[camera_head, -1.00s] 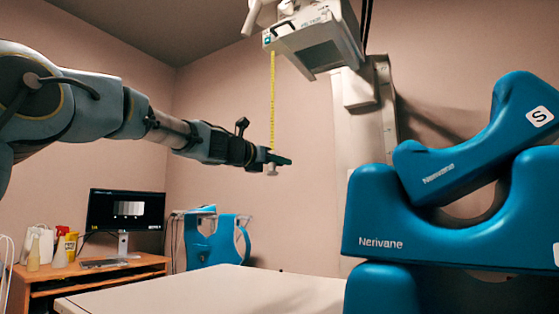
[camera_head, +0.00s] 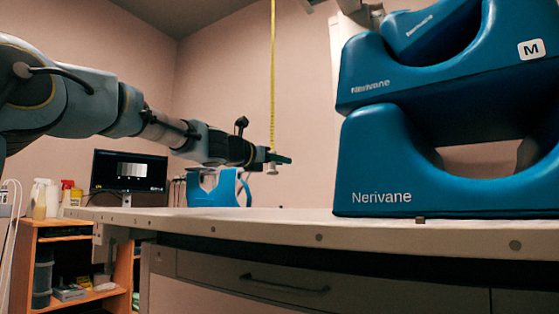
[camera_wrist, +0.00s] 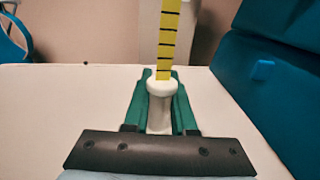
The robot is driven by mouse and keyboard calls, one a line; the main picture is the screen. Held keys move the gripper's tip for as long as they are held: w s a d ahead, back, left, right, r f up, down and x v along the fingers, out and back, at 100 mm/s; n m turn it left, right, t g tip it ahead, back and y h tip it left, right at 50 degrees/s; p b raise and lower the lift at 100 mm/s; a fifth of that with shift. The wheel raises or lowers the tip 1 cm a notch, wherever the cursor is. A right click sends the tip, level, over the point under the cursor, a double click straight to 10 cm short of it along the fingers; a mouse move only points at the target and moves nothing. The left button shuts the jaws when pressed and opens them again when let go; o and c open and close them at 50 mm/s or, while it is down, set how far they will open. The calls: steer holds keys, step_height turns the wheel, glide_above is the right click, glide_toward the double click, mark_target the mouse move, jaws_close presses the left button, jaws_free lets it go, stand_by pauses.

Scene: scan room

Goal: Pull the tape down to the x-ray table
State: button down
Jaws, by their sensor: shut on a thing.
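The yellow tape (camera_head: 272,85) hangs straight down from above the top edge of the head view. Its lower end, a white tab, is in my gripper (camera_head: 278,160). In the wrist view the yellow tape (camera_wrist: 168,38) with black marks runs up from the white tab (camera_wrist: 161,90), and the green fingers of my gripper (camera_wrist: 160,105) are shut on that tab. The x-ray table (camera_head: 270,222) has a pale top that shows nearly edge-on. My gripper is above the tabletop and apart from it. The tape's upper end is out of view.
Blue positioning blocks marked Nerivane (camera_head: 380,185) are stacked on the table's right side. A monitor (camera_head: 128,172) and several bottles stand on a desk at the left. The table's middle is clear.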

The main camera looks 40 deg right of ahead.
step_height(320, 180, down, 5)
steer(key=b, duration=0.3)
steer(key=c, duration=0.7)
jaws_free()
steer(key=shift+a, duration=0.1)
steer(key=a, duration=0.3)
steer(key=a+b, duration=0.1)
steer(key=a, duration=0.3)
steer(key=s+a, duration=0.1)
steer(key=a, duration=0.2)
steer(key=shift+a, duration=0.3)
